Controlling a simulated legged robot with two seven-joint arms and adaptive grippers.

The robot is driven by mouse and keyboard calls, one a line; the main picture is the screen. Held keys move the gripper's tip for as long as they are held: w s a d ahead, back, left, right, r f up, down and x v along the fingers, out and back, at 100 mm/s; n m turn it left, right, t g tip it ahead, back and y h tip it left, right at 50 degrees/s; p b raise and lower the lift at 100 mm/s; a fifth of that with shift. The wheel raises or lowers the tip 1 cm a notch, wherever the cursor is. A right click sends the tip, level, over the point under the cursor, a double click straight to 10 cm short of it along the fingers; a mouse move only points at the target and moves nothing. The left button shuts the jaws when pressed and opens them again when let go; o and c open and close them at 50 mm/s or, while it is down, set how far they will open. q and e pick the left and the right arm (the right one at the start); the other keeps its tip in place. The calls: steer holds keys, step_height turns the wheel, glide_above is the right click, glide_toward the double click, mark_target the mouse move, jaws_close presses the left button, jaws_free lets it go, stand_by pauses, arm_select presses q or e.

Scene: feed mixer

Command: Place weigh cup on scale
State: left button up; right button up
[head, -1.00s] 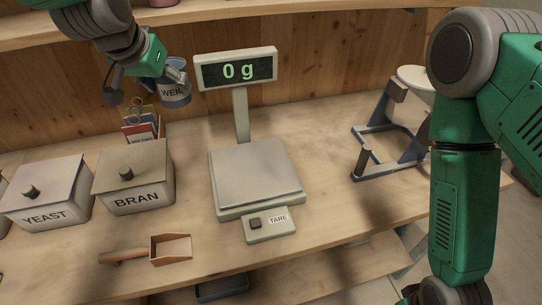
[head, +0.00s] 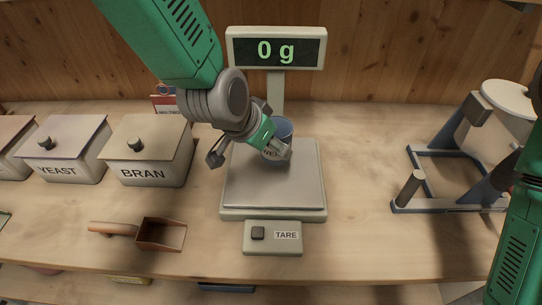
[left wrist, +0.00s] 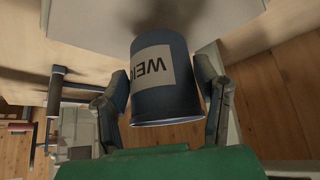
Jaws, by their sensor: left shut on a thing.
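The weigh cup (head: 284,127) is dark blue with a white label. It is over the rear middle of the scale plate (head: 262,190); I cannot tell whether it touches the plate. The scale's display (head: 276,48) reads 0 g. My left gripper (head: 276,146) is shut on the cup and hides part of it in the head view. In the left wrist view the cup (left wrist: 165,95) sits between the two fingers of the left gripper (left wrist: 163,82), its label partly visible. My right gripper is not in view.
The TARE box (head: 272,238) is in front of the scale. BRAN (head: 150,152) and YEAST (head: 67,150) bins stand left, with a scoop (head: 160,234) before them. A blue-grey metal stand (head: 420,150) is at right. The bench between scale and stand is clear.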

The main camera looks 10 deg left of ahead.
mark_target(265, 154)
arm_select(q)
steer(key=f, duration=0.2)
steer(key=shift+s+d+f, duration=0.1)
steer(key=shift+d+f, duration=0.1)
steer(key=shift+f, duration=0.15)
steer(key=shift+a+f, duration=0.15)
steer(key=shift+f, duration=0.35)
steer(key=shift+a, duration=0.3)
steer(key=o, duration=1.3)
steer(key=shift+d, duration=0.1)
steer(key=shift+d, duration=0.1)
